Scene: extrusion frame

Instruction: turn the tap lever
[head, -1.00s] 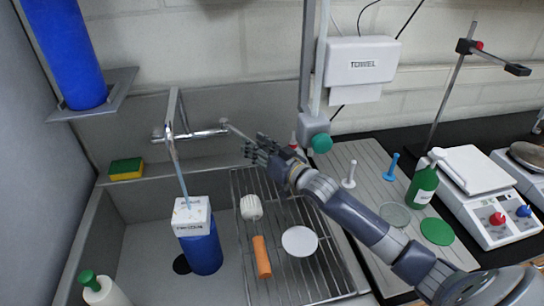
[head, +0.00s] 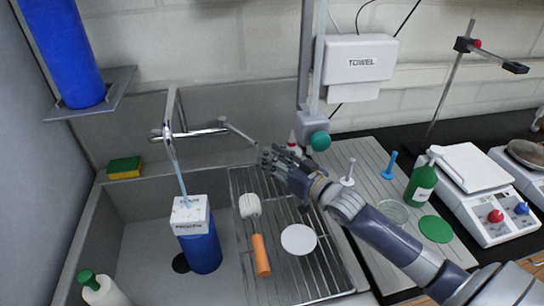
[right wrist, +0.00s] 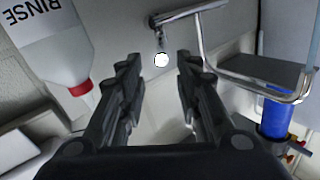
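The chrome tap (head: 190,133) stands at the back of the sink. Its thin lever (head: 240,133) sticks out to the right and ends close to my right gripper (head: 268,158). In the right wrist view, the lever's round white end (right wrist: 161,60) appears between the fingertips of my right gripper (right wrist: 159,62), seemingly ahead of them. The fingers are apart with nothing held; contact with the lever cannot be told. A pale blue stream (head: 178,175) runs from the spout to a white-topped blue container (head: 203,250) in the sink. My left gripper is not in view.
A wire rack (head: 290,270) holds a brush (head: 255,235) and a white disc (head: 298,240). A rinse bottle (right wrist: 55,45) is close to the left finger in the wrist view. A post with a green knob (head: 320,141) stands right of the tap.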

